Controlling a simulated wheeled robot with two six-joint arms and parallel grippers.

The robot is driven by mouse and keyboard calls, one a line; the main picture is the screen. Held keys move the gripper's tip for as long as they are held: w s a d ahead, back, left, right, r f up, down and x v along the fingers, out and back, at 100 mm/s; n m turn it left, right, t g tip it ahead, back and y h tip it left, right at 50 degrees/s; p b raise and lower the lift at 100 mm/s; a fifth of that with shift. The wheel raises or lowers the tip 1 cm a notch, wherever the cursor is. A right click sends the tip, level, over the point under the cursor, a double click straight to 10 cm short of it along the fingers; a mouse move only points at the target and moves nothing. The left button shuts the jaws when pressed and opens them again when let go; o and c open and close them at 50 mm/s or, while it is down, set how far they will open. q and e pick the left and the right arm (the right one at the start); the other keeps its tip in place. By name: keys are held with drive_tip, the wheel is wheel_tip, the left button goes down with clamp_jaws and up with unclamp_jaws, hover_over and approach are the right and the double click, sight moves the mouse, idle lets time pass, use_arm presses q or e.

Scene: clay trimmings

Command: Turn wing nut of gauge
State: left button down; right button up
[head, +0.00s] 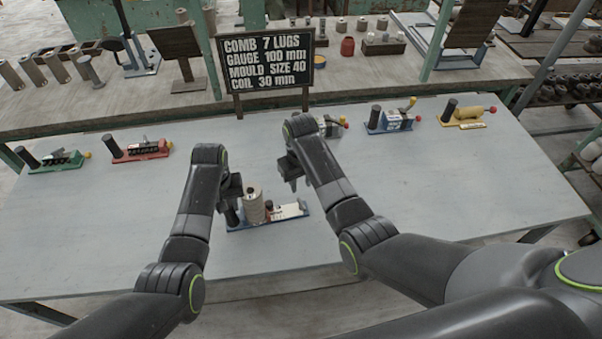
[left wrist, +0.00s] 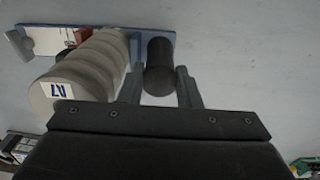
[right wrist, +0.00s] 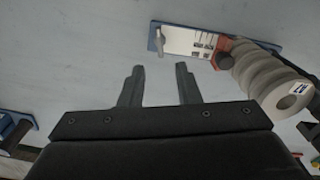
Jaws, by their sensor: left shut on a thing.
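The gauge, a blue board (head: 262,225) with a white scale plate, lies near the table's middle front. A ribbed beige roll (head: 254,207) labelled A7 stands on it, also in the left wrist view (left wrist: 92,70). My left gripper (head: 236,197) is shut on the black post (left wrist: 159,68) at the board's left end. A small grey wing nut (right wrist: 160,42) shows at the other end in the right wrist view, and also in the left wrist view (left wrist: 17,46). My right gripper (right wrist: 158,72) is open and empty; its fingertips point toward the wing nut, apart from it.
A black sign (head: 266,60) reads comb 7 lugs, gauge 100 mm, mould size 40, coil 30 mm. Green (head: 58,162), red (head: 140,151), blue (head: 388,122) and yellow (head: 467,117) gauges line the table's back. The grey table (head: 440,190) is clear at right.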

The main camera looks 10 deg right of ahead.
use_arm(q)
drive_tip(key=shift+s+f, duration=0.25)
drive_tip(key=shift+f, duration=0.05)
use_arm(e)
wheel_tip(320, 180, up, 3)
drive_tip(key=shift+r, duration=0.2)
use_arm(q)
drive_tip(key=c, duration=1.4)
unclamp_jaws()
drive_tip(key=o, duration=0.4)
drive_tip(key=shift+w, duration=0.2)
drive_tip(key=shift+o, duration=0.2)
drive_tip(key=shift+r, duration=0.15)
use_arm(e)
drive_tip(key=shift+w, duration=0.1)
